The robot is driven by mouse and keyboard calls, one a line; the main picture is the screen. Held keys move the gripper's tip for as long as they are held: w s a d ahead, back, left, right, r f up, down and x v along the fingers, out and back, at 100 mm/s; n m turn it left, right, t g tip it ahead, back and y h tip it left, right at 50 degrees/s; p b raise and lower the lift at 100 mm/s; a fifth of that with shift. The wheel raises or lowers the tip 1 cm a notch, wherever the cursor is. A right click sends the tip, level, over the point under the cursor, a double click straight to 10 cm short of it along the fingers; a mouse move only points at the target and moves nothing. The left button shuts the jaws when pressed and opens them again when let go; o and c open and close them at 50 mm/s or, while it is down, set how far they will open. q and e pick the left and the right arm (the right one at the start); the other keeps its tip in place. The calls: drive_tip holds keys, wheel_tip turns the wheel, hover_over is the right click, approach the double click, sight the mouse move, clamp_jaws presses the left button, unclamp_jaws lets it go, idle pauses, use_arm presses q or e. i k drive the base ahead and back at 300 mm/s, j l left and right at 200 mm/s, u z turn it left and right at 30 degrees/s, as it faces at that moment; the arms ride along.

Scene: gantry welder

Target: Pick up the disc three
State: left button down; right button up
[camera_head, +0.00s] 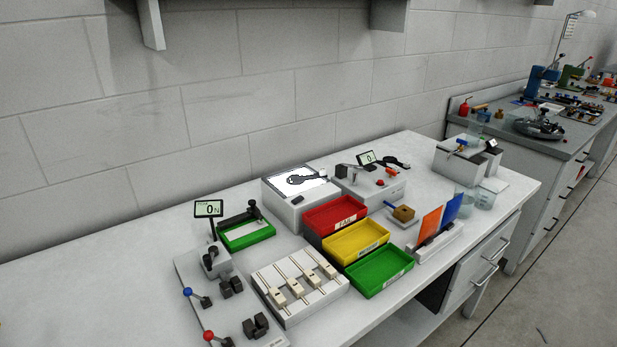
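I cannot make out any disc that I could name as disc three in the head view. Neither of my grippers is in view. The white workbench (110,262) fills the middle of the picture. On it, a stack of red (335,214), yellow (357,242) and green (380,271) trays looks empty, the red one labelled FAIL. A white fixture (300,288) with several sliding clamps stands in front of them.
A force stand (209,209) and a plate with red and blue knobs (205,300) are at left. Grey boxes (300,195) stand behind the trays. Orange and blue cards (430,224) stand upright at right. A second bench (560,145) is far right. The bench's left end is clear.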

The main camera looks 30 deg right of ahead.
sight(295, 179)
drive_tip(key=l+u, duration=0.3)
drive_tip(key=l, duration=0.25)
drive_tip(key=l+u, duration=0.25)
drive_tip(key=l, duration=0.25)
drive_tip(key=k+l+u, duration=0.15)
drive_tip(key=l+u, duration=0.15)
drive_tip(key=l, duration=0.2)
